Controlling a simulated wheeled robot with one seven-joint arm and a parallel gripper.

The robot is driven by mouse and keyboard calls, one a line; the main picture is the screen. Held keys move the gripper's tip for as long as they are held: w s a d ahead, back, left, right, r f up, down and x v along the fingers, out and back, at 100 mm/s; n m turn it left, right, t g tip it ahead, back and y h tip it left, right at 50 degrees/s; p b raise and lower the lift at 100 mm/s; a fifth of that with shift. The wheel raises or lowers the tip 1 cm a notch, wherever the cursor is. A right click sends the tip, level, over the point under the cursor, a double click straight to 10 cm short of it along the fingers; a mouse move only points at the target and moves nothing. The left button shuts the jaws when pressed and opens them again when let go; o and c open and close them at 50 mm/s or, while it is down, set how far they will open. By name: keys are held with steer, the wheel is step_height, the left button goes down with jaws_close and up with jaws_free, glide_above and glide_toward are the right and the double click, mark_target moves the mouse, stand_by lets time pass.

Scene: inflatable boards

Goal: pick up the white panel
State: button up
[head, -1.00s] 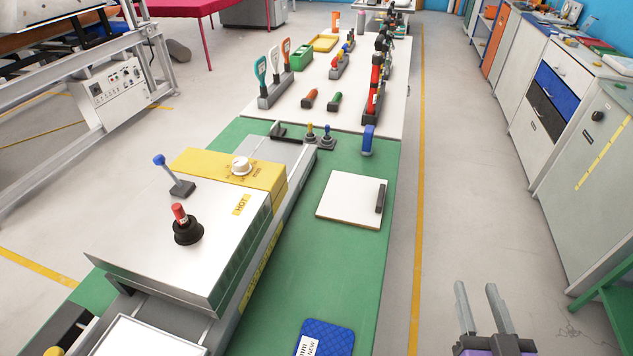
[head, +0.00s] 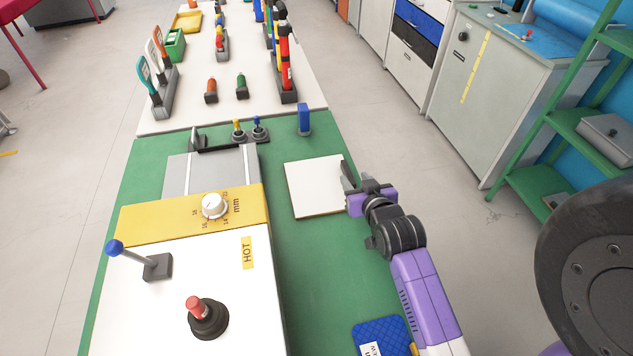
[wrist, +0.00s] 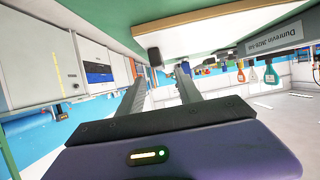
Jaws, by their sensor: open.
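The white panel (head: 313,188) is a flat square lying on the green bench top in the head view. Its right edge, with a dark handle in the earlier view, is now partly behind my gripper (head: 347,176). My gripper is at that edge, its fingers close to the handle area. I cannot tell whether they touch the panel. In the wrist view my gripper (wrist: 160,76) shows two dark fingers spread apart with nothing clearly between them. That view looks upside down, with a pale, tan-edged slab close at the top.
A machine with a yellow strip (head: 160,216) and levers stands left of the panel. A blue upright block (head: 304,119) is behind it, and a blue pad (head: 383,337) lies at the near edge. Tools stand on the white table beyond. A green shelf (head: 575,122) is at right.

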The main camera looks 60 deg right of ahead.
mark_target(348, 170)
steer(key=shift+p+x, duration=0.45)
steer(key=shift+x, duration=2.95)
jaws_close()
